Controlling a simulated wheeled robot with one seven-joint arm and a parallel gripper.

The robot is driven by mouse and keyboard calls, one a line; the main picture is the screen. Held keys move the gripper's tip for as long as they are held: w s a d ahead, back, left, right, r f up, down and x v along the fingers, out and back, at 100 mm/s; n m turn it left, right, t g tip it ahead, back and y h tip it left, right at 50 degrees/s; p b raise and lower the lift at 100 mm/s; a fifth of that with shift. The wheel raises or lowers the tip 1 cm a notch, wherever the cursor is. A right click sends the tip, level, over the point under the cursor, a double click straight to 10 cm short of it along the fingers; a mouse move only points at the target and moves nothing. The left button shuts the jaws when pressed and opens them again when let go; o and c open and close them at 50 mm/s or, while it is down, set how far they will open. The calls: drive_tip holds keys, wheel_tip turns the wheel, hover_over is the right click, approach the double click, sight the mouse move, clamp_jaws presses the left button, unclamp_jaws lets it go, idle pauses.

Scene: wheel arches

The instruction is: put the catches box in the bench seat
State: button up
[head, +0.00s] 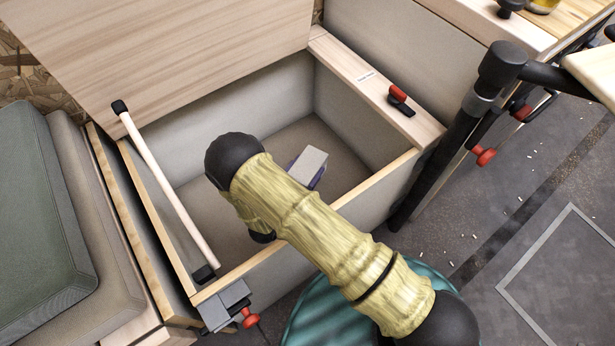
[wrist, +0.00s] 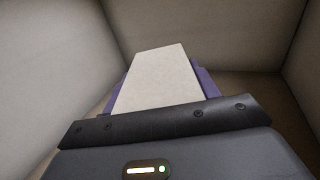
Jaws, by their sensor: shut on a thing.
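The catches box (head: 309,167) is a small box with a pale top and purple sides. In the head view it is inside the open bench seat (head: 383,174), partly hidden behind my arm. In the wrist view the box (wrist: 160,80) is right in front of my gripper (wrist: 155,112), which is shut on it. The fingertips are hidden in both views. The bench seat is an open bin with grey-lined walls, a brown floor and a raised wooden lid (head: 160,50). I cannot tell whether the box touches the floor.
A pale stay rod (head: 165,185) slants along the bin's left side. A red-and-black catch (head: 400,98) is on the right ledge. A black post (head: 450,140) stands to the right. Green and beige cushions (head: 40,215) lie at left. A teal round thing (head: 335,310) is below my arm.

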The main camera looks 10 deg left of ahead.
drive_tip(key=shift+s+a+f, duration=0.1)
drive_tip(key=shift+f+b, duration=1.4)
drive_tip(key=shift+f, duration=0.3)
drive_tip(key=shift+f, duration=0.15)
drive_tip(key=o, duration=1.2)
